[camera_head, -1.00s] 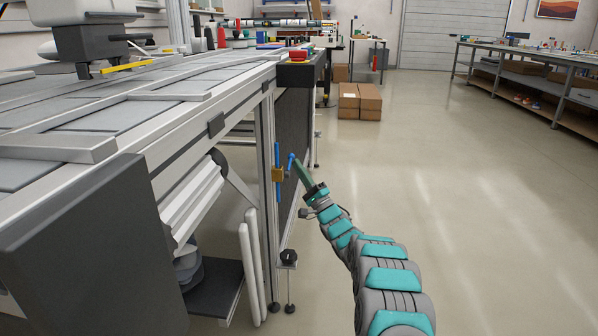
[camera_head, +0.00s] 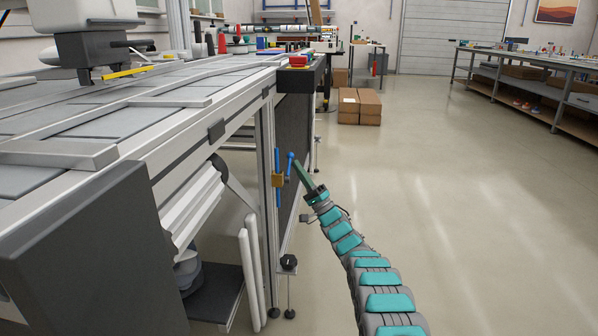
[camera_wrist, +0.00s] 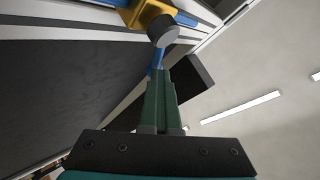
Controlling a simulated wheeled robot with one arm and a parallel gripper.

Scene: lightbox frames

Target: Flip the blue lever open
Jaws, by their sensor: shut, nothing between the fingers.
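The blue lever (camera_head: 290,164) is on a brass valve (camera_head: 278,180) set in a vertical blue pipe at the bench's front post. It stands out on the right of the pipe, roughly along it. In the wrist view the brass valve (camera_wrist: 152,12) and a grey round cap (camera_wrist: 164,30) are at the top, and the blue lever (camera_wrist: 157,57) runs down from the cap to my fingertips. My gripper (camera_head: 295,163), with green fingers, is shut and empty, its tips right at the lever. I cannot tell whether they touch. The fingers partly hide the lever in the wrist view (camera_wrist: 160,72).
The bench frame (camera_head: 200,150) and its dark side panel (camera_head: 290,140) are close to the left of my gripper. A red button (camera_head: 297,61) sits on the bench corner. Cardboard boxes (camera_head: 360,107) stand farther back. The floor to the right is clear.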

